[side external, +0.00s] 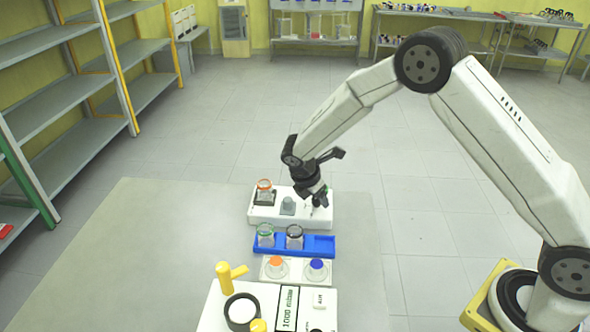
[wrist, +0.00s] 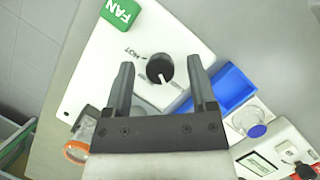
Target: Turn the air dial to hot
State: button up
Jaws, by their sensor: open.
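The air dial (wrist: 160,68) is a round black knob with a white pointer line, on a white box (wrist: 90,75). In the wrist view, "HOT" is printed at its upper left; a second label at its lower right is too blurred to read. The pointer is towards the lower right, away from HOT. My gripper (wrist: 160,65) is open, with one dark finger on each side of the dial and gaps between fingers and knob. In the side view my gripper (side external: 318,198) is over the right end of the white box (side external: 262,217), hiding the dial; contact cannot be told.
A green FAN button (wrist: 120,12) is on the box's corner. A blue rack (side external: 325,247) with jars, flasks with orange and blue caps, and a display device (side external: 288,308) stand nearer the camera.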

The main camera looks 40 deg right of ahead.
grip_shut()
jog(key=shift+m, duration=0.5)
jog(key=m+g, duration=0.2)
jog(key=m, duration=0.2)
jog(key=shift+w, duration=0.15)
jog(key=m+g+y, duration=0.1)
jog(key=m, duration=0.2)
jog(key=m+g+y, duration=0.1)
jog(key=m, duration=0.2)
jog(key=shift+d+m, duration=0.15)
jog(key=shift+m, duration=0.25)
jog(key=m+y, duration=0.1)
jog(key=m, duration=0.2)
jog(key=m+y, duration=0.1)
jog(key=m, duration=0.2)
jog(key=shift+d+g, duration=0.1)
jog(key=shift+g, duration=0.2)
jog(key=m+y, duration=0.1)
jog(key=m, duration=0.2)
jog(key=m+y, duration=0.1)
jog(key=m, duration=0.2)
jog(key=shift+y, duration=0.3)
